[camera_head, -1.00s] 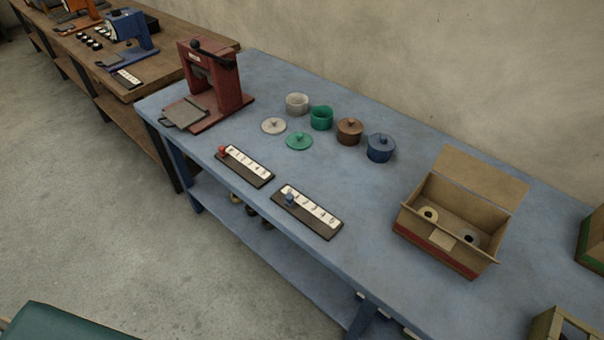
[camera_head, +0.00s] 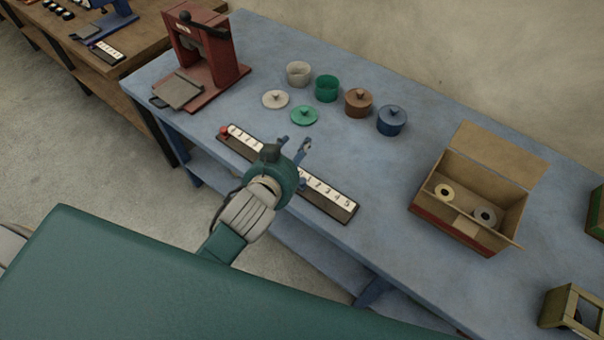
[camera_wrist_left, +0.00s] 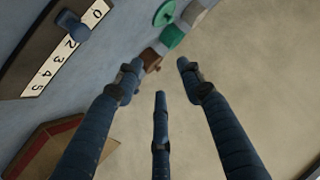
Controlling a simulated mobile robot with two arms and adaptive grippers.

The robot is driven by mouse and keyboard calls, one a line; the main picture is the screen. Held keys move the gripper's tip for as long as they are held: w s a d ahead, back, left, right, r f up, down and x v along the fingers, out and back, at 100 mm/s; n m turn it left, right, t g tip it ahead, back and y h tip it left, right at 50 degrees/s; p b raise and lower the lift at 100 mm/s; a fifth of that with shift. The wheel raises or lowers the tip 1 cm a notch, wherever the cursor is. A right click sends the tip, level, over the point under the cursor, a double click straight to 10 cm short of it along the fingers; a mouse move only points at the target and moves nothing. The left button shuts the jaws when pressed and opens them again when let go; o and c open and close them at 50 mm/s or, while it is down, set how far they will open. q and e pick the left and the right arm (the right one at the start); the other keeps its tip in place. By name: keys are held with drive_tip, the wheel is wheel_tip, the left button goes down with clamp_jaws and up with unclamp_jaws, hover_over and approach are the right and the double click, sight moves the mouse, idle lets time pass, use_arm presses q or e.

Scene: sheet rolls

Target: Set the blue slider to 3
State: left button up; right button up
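The blue slider (camera_wrist_left: 72,26) is a blue knob on a dark board with a white number strip (camera_head: 333,193). In the left wrist view the knob sits just past the 0, beside the 2, covering the mark between them. In the head view my left gripper (camera_head: 295,146) hangs above the near table edge and hides part of this board; only a bit of the blue knob (camera_head: 302,182) shows. The gripper is open and empty, its fingers (camera_wrist_left: 158,80) spread and apart from the knob. My right gripper is not in view.
A red-knobbed slider board (camera_head: 224,131) lies left of the gripper. Pots and lids, including a blue pot (camera_head: 391,120), stand behind. A red press (camera_head: 205,55) is at the table's left end, and an open box (camera_head: 464,208) with rolls stands right. Table between board and box is clear.

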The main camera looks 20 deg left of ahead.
use_arm(q)
drive_tip(key=w+d+r+m+t+h, duration=0.3)
drive_tip(key=d+r+m+h, duration=0.2)
drive_tip(key=d+r, duration=0.5)
drive_tip(key=w+d+r+m+t+h, duration=0.25)
drive_tip(key=d+r+m+h, duration=0.35)
drive_tip(key=r, duration=0.7)
drive_tip(key=s+d+r+m+g+h, duration=0.3)
drive_tip(key=s+d+m+g+h, duration=0.6)
drive_tip(key=d+m, duration=0.35)
drive_tip(key=s+d+f+m+g+y, duration=0.1)
drive_tip(key=s+d+f+m+g, duration=0.25)
drive_tip(key=m+g, duration=0.3)
drive_tip(key=m+g+y, duration=0.3)
drive_tip(key=y, duration=1.6)
approach(302, 180)
wheel_tip(302, 180, down, 7)
drive_tip(key=p, duration=0.3)
drive_tip(key=shift+s, duration=0.15)
drive_tip(key=shift+f, duration=0.5)
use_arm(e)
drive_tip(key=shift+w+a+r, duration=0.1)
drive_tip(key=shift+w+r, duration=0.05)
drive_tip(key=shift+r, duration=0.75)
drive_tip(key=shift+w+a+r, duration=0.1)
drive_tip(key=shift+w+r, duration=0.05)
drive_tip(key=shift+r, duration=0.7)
